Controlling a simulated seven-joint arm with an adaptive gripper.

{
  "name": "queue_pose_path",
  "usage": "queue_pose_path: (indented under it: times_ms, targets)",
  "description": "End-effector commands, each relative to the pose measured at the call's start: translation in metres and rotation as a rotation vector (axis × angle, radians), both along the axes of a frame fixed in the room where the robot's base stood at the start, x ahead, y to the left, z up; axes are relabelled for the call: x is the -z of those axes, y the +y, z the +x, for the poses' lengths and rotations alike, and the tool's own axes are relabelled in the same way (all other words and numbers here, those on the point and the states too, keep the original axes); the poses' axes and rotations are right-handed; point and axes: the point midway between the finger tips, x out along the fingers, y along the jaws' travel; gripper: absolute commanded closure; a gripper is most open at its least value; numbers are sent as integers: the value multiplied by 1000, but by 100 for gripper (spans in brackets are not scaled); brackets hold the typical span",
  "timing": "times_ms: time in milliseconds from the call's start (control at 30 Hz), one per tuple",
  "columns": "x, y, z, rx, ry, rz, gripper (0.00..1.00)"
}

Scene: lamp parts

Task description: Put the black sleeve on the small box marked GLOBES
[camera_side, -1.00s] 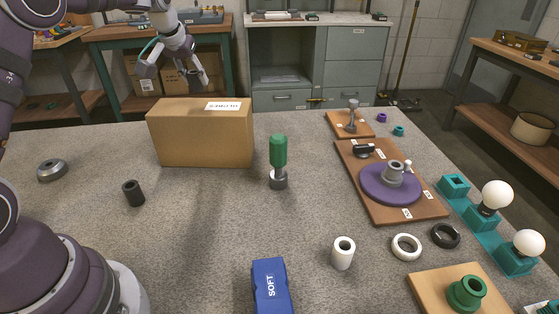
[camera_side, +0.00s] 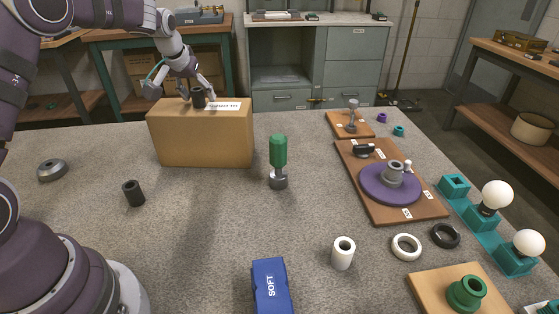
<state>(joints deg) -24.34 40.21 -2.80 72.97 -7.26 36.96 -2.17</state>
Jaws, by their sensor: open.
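A black sleeve (camera_side: 198,98) stands upright on top of the tan cardboard box (camera_side: 205,138), left of the box's white label. The label's print is too small to read surely. My gripper (camera_side: 182,88) is open just above the back left of the box, its fingers spread wide. The sleeve is near the right finger; I cannot tell whether they touch. A second, similar dark sleeve (camera_side: 134,193) stands on the grey table in front of the box to the left.
A green-handled tool (camera_side: 278,160) stands right of the box. A grey metal ring (camera_side: 52,170) lies far left. A white sleeve (camera_side: 343,253) and a blue SOFT block (camera_side: 271,287) are at the front. A board with a purple disc (camera_side: 375,190) is at the right.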

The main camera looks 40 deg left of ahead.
Motion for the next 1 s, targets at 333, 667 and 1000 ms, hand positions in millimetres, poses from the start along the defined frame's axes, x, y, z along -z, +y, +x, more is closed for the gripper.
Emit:
queue_pose_path:
  times_ms: [333,667,1000]
  targets:
    - [-49,-13,-21,1,-7,4,48]
    - [-104,-30,-49,1,-3,1,48]
    - [-109,-128,-134,302,11,3,48]
